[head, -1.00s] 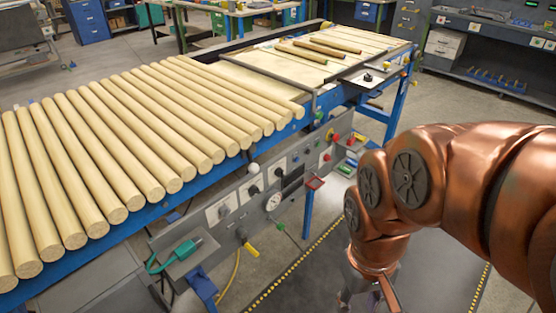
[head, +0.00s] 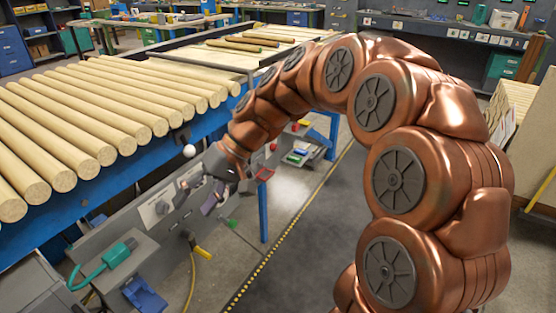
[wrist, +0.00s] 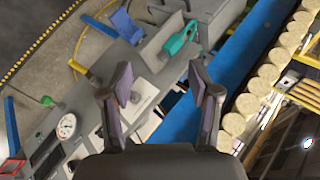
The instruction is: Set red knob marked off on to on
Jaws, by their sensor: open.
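My gripper (head: 197,199) is open and empty in front of the control panel below the wooden roller line. The wrist view shows its two fingers (wrist: 161,84) spread apart over the grey panel (wrist: 84,148), with a white plate (wrist: 143,92) seen between them. No red knob is clear in the wrist view. In the head view a small red control (head: 273,146) shows just beyond my wrist, and I cannot tell whether it is the knob. Its marks are not readable. My gripper and arm hide much of the panel.
A white ball (head: 189,150) sits at the rail's edge. A teal connector (head: 103,266) lies on a grey box at the near end.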

